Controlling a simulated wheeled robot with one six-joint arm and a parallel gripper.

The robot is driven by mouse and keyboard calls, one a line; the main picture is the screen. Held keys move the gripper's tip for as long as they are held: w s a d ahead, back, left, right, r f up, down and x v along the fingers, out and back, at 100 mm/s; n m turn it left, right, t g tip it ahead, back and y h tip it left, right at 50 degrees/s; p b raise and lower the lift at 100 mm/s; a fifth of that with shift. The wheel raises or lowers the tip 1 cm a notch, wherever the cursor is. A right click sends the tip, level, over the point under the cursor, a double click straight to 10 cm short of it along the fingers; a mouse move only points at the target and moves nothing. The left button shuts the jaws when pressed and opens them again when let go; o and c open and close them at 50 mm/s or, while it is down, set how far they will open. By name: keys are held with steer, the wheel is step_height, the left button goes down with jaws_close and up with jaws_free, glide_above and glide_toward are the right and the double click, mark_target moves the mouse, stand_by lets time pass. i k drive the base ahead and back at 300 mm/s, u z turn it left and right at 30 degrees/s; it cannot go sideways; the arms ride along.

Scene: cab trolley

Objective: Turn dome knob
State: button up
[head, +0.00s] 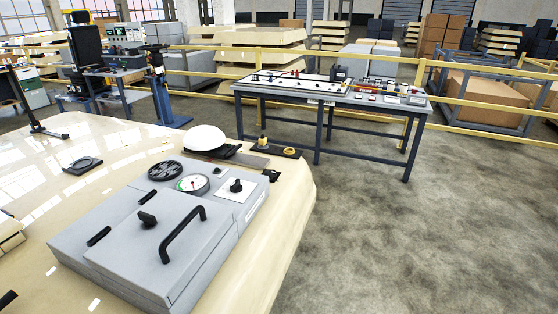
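A white dome (205,138) sits on a dark base at the far end of a grey control box (130,262), on a cream, rounded surface. A round dial gauge (192,184) lies between a black round grille (165,171) and the black knob. My gripper is not in this view.
A black bar handle (182,235) stands up from the box lid. A dark plate with small yellow parts (290,151) lies beyond the dome. A blue-legged table (330,96) stands behind, before a yellow railing (480,103). The floor (430,240) at right is clear.

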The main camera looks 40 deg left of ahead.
mark_target(271, 173)
steer(key=u, duration=0.5)
steer(key=i, duration=0.9)
steer(key=u, duration=0.9)
steer(key=i, duration=0.35)
steer(key=u, duration=0.35)
